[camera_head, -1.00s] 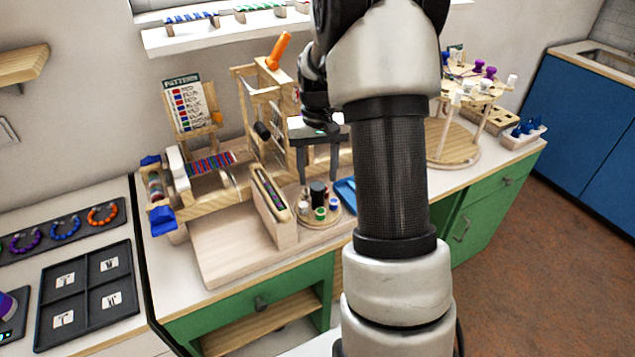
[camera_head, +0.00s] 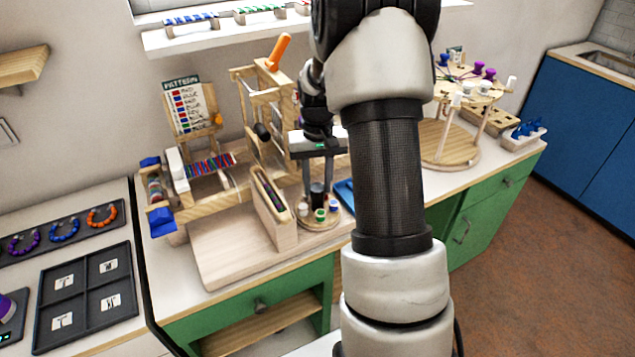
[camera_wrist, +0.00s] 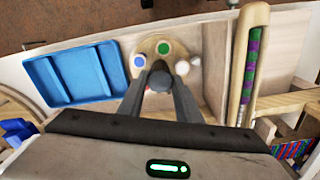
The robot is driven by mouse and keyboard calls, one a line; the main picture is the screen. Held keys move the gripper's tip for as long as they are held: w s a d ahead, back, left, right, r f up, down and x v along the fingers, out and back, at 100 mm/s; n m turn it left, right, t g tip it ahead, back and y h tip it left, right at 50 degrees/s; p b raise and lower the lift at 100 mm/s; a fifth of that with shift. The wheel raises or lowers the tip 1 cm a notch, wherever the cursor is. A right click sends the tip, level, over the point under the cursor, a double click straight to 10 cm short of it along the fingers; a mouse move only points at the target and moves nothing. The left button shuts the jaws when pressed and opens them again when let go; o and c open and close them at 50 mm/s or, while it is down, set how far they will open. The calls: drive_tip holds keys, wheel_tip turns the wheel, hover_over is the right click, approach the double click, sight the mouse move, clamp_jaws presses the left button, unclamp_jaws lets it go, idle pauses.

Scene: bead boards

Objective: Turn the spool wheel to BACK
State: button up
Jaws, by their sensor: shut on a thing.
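The spool wheel (camera_head: 318,227) is a small round wooden disc on the bench, carrying coloured spools around a dark upright centre knob (camera_head: 317,196). In the wrist view, the wheel (camera_wrist: 178,51) shows a green spool (camera_wrist: 163,48), a blue spool (camera_wrist: 139,61) and a white spool (camera_wrist: 182,67). My gripper (camera_wrist: 160,86) reaches over the wheel with its fingers shut on the dark knob (camera_wrist: 160,78). In the head view, my gripper (camera_head: 318,188) points down at the knob. The near part of the wheel is hidden by my fingers in the wrist view. I cannot read any BACK mark.
A blue tray (camera_wrist: 75,75) lies close beside the wheel. A wooden slot holder (camera_head: 272,212) stands close on its left. The wooden loom frame (camera_head: 262,110) with an orange handle (camera_head: 279,50) rises behind. A tiered round stand (camera_head: 450,150) is to the right.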

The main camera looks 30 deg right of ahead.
drive_tip(key=shift+n, duration=0.3)
drive_tip(key=n, duration=0.3)
drive_tip(key=shift+n+p, duration=0.3)
drive_tip(key=shift+p, duration=0.05)
drive_tip(key=n, duration=0.3)
drive_tip(key=shift+r+n+p, duration=0.1)
drive_tip(key=shift+n+p, duration=0.2)
drive_tip(key=shift+p, duration=0.1)
drive_tip(key=n+p, duration=0.2)
drive_tip(key=n, duration=0.4)
drive_tip(key=shift+n, duration=0.4)
drive_tip(key=o, duration=1)
drive_tip(key=shift+o, duration=0.2)
